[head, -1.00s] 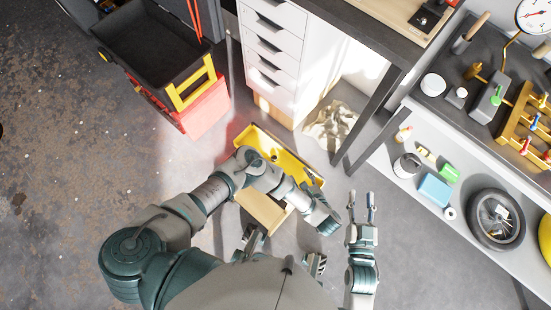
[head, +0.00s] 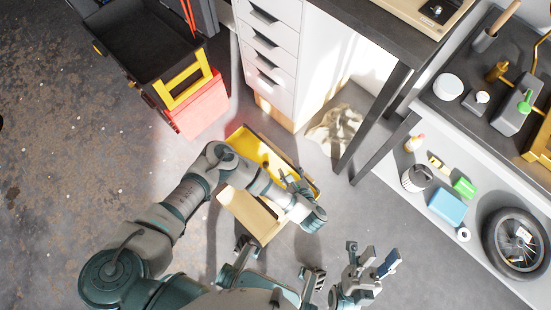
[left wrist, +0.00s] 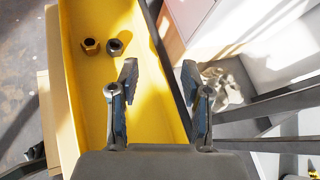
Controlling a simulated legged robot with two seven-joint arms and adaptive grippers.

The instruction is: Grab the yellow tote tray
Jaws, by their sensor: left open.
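The yellow tote tray (head: 250,146) lies low in front of the white drawer unit, partly hidden by my left arm in the head view. My left gripper (head: 291,184) is open at the tray's right end. In the left wrist view, the open fingers of the left gripper (left wrist: 160,88) appear on either side of the tray's dark-edged right wall; contact cannot be told. My right gripper (head: 372,262) is open and empty, right of the tray and apart from it.
A tan box (head: 250,214) sits beside the tray under my left arm. The white drawer unit (head: 272,50) and a dark table leg (head: 372,125) stand close behind. A black bin (head: 150,40) above a red case (head: 200,104) is at upper left. Floor is clear at left.

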